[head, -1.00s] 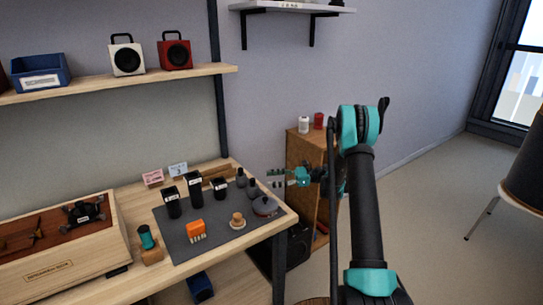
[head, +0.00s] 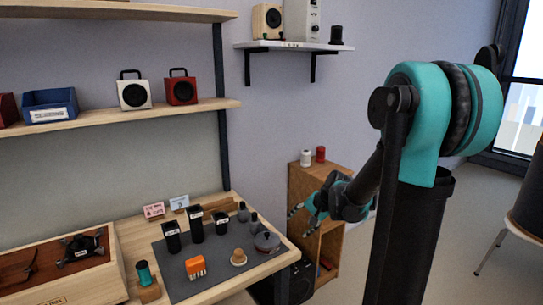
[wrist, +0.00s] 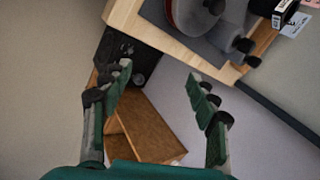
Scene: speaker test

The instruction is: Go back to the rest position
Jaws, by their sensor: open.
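My gripper (head: 302,208) is open and empty in the head view, in the air to the right of the workbench's right corner and in front of the small wooden cabinet. My teal and black arm stands large at the right of that view and partly hides the floor and wall. In the wrist view my gripper's two green fingers (wrist: 160,100) are spread wide, with nothing between them. The bench corner and the cabinet show beyond the fingers.
The workbench (head: 125,238) holds a dark mat (head: 215,275) with black containers, an orange block (head: 195,267) and a round lidded item (head: 267,242). The wooden cabinet (head: 330,245) stands behind my gripper, with a white and a red jar on top. Shelves with speakers hang above.

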